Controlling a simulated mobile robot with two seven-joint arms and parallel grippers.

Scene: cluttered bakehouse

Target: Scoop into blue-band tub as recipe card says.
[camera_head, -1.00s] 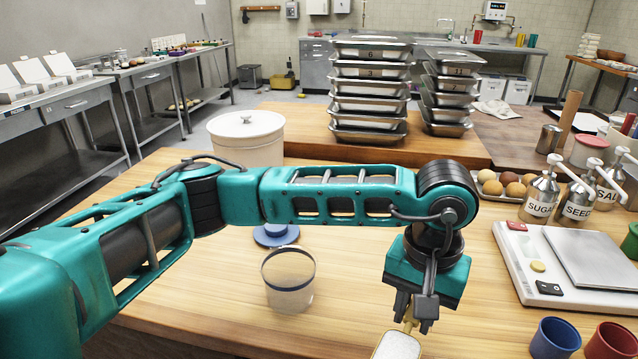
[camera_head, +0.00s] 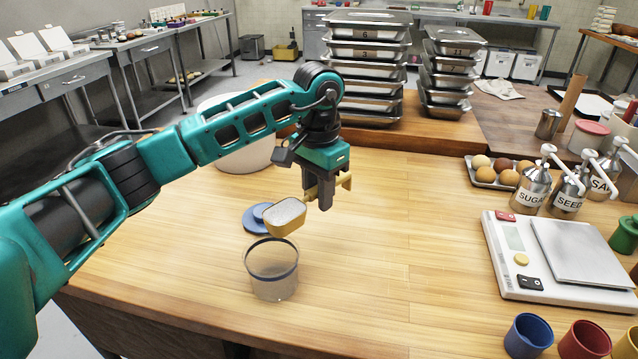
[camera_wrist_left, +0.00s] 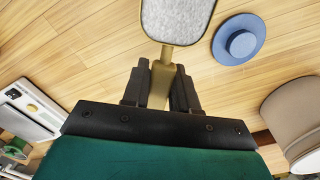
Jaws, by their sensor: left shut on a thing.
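The clear tub (camera_head: 272,285) with a dark blue band at its rim stands upright near the table's front edge; it looks empty. My left gripper (camera_head: 325,193) is shut on the handle of a yellow scoop (camera_head: 283,229), held up just beyond and above the tub's rim. The scoop looks level and full of whitish, grainy stuff. In the left wrist view the scoop (camera_wrist_left: 178,20) reaches away from the jaws (camera_wrist_left: 162,88). A blue lid (camera_head: 252,222) lies behind the tub; it also shows in the left wrist view (camera_wrist_left: 240,45). No readable recipe card shows. My right gripper is out of view.
A big whitish bin (camera_head: 245,158) stands behind my left arm, partly hidden. Stacked steel trays (camera_head: 368,70) are at the back. A scale (camera_head: 520,262), labelled pump canisters (camera_head: 536,190), an egg tray (camera_head: 482,182) and coloured cups (camera_head: 528,337) sit on the right. The table's middle is clear.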

